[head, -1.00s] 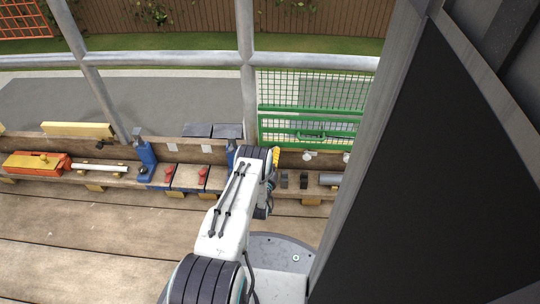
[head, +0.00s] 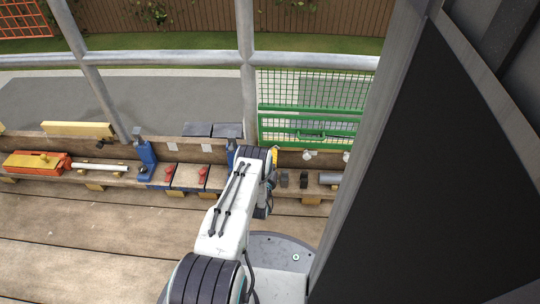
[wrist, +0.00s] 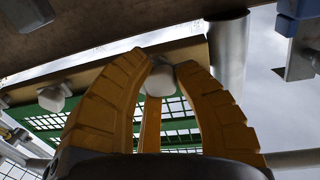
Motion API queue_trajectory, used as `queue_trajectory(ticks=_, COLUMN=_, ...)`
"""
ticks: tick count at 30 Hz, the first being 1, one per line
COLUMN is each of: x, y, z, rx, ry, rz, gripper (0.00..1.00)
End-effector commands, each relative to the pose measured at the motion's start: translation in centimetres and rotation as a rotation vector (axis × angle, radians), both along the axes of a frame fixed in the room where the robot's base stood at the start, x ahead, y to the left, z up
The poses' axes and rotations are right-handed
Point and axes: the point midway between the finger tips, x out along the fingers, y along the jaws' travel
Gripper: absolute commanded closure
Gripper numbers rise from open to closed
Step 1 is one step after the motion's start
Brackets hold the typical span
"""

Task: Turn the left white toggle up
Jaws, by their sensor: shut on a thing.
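My gripper (wrist: 160,75) has orange-yellow fingers. In the wrist view they close around a rounded white toggle (wrist: 159,81) below a wooden board. This toggle is at the left end of the row as the head view runs, and my gripper and arm hide it there. In the head view only a bit of my gripper (head: 273,158) shows, beside the wooden ledge. Another white toggle (head: 308,154) is to its right, apart from it; a white toggle (wrist: 52,98) also shows left of my fingers in the wrist view. I cannot tell which way the held toggle points.
A green mesh gate (head: 310,127) stands behind the toggles. Black blocks (head: 294,180) and a grey cylinder (head: 330,178) lie on the ledge to the right. A blue clamp (head: 146,157) and red-handled items (head: 170,174) are to the left. A metal post (head: 246,75) rises behind my arm.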

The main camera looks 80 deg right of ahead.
Motion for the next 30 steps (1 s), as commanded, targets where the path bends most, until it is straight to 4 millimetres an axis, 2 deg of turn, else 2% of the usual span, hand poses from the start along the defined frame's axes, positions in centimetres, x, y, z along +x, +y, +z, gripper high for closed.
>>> queue_trajectory(ticks=18, x=0.10, y=-0.12, z=0.13, rx=-0.036, ry=0.425, rz=-0.011, gripper=1.00)
queue_trajectory(ticks=30, x=0.31, y=-0.16, z=0.20, rx=-0.045, ry=0.553, rz=-0.015, gripper=1.00)
